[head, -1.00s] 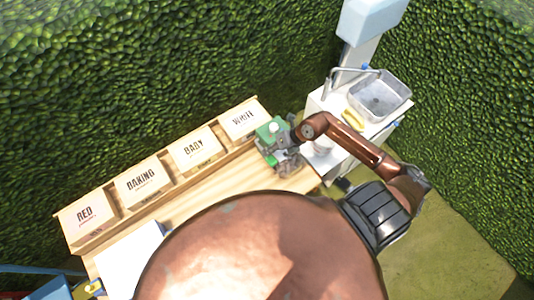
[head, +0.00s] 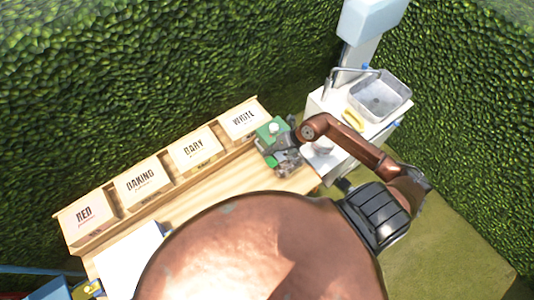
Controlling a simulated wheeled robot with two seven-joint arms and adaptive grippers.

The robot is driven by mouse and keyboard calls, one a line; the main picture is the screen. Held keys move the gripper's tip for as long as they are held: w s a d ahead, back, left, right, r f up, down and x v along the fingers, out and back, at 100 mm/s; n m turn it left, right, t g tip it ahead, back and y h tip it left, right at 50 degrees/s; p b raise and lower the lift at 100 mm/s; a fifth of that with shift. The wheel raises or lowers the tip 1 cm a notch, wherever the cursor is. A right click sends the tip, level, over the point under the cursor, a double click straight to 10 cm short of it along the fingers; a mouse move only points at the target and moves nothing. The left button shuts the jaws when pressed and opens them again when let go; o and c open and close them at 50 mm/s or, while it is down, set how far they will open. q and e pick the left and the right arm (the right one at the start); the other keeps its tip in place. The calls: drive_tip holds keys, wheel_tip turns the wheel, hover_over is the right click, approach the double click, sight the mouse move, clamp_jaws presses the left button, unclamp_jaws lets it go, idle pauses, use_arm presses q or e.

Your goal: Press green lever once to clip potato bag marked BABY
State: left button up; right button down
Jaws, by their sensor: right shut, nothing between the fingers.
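The green clipping machine (head: 268,129) stands at the right end of the wooden bench, beside the box marked WHITE. My right gripper (head: 284,157) is shut and empty, right at the machine's front. The gripper covers part of the machine, so I cannot tell whether it touches the green lever, and I cannot make the lever out clearly. The box marked BABY (head: 194,149) sits in the row along the back of the bench. No separate potato bag can be made out at the machine. My left gripper is not in view.
Boxes marked WHITE (head: 241,121), BAKING (head: 141,182) and RED (head: 84,213) share the row. A white stand with a metal basin (head: 380,97) and a yellow item (head: 354,120) is to the right. A hedge wall rises behind. My own body hides the foreground.

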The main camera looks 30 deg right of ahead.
drive_tip(key=shift+w+r+p, duration=0.15)
drive_tip(key=shift+r+p, duration=0.35)
drive_tip(key=shift+r, duration=0.2)
drive_tip(key=shift+w+r+p, duration=0.15)
drive_tip(key=shift+r+p, duration=0.35)
drive_tip(key=shift+r, duration=0.2)
drive_tip(key=r+p, duration=0.1)
drive_tip(key=r, duration=0.1)
drive_tip(key=w+r+p, duration=0.1)
drive_tip(key=r+p, duration=0.1)
drive_tip(key=shift+w+r, duration=0.15)
drive_tip(key=shift+r, duration=0.25)
idle(0.4)
